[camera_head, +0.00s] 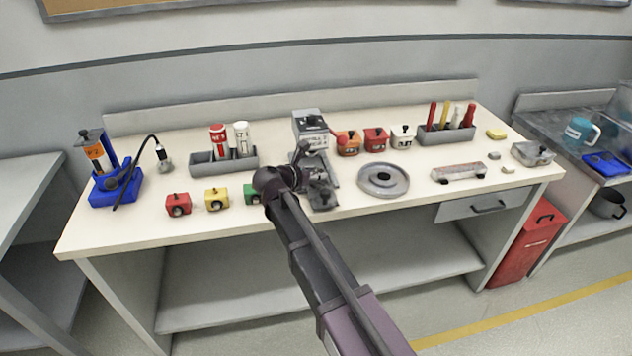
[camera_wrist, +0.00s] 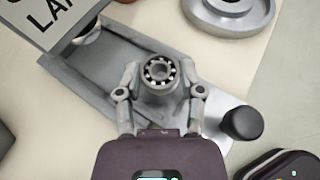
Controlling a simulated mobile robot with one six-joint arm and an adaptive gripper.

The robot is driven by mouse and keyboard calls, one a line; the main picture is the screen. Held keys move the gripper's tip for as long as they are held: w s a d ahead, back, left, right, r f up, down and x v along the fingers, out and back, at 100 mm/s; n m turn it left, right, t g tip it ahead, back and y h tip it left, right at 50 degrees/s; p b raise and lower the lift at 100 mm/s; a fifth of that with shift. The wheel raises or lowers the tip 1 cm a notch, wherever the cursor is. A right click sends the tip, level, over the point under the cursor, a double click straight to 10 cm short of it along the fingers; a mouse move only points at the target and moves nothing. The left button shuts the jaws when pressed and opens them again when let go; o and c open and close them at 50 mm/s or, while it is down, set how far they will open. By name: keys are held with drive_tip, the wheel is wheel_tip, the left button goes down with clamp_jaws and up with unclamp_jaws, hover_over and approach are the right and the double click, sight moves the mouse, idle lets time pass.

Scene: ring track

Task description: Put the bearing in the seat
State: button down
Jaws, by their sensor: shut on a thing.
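The bearing (camera_wrist: 160,71) shows in the wrist view as a pale ring with dark balls, facing the camera. My gripper (camera_wrist: 160,78) is shut on it or on the grey round body directly around it, one finger on each side. It is over a grey metal fixture plate (camera_wrist: 92,92); I cannot tell whether the bearing touches it. In the head view my gripper (camera_head: 311,168) is at that fixture, and my arm and gripper hide the bearing. I cannot tell which part is the seat; a round grey dish with a raised centre (camera_head: 383,180) lies to the right.
A labelled grey box (camera_head: 310,129) stands behind the fixture. Red (camera_head: 178,204), yellow (camera_head: 217,199) and green (camera_head: 251,194) blocks sit left of my gripper. A black knob (camera_wrist: 241,123) stands close to the right finger.

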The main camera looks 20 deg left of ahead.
sight(316, 185)
drive_tip(key=shift+f+b, duration=1.25)
drive_tip(key=shift+f, duration=0.2)
drive_tip(key=shift+f, duration=0.2)
drive_tip(key=shift+c, duration=1.1)
unclamp_jaws()
drive_tip(key=shift+r, duration=0.2)
drive_tip(key=shift+r, duration=0.1)
drive_tip(key=p+v, duration=0.4)
drive_tip(key=v, duration=0.8)
drive_tip(key=shift+p, duration=0.35)
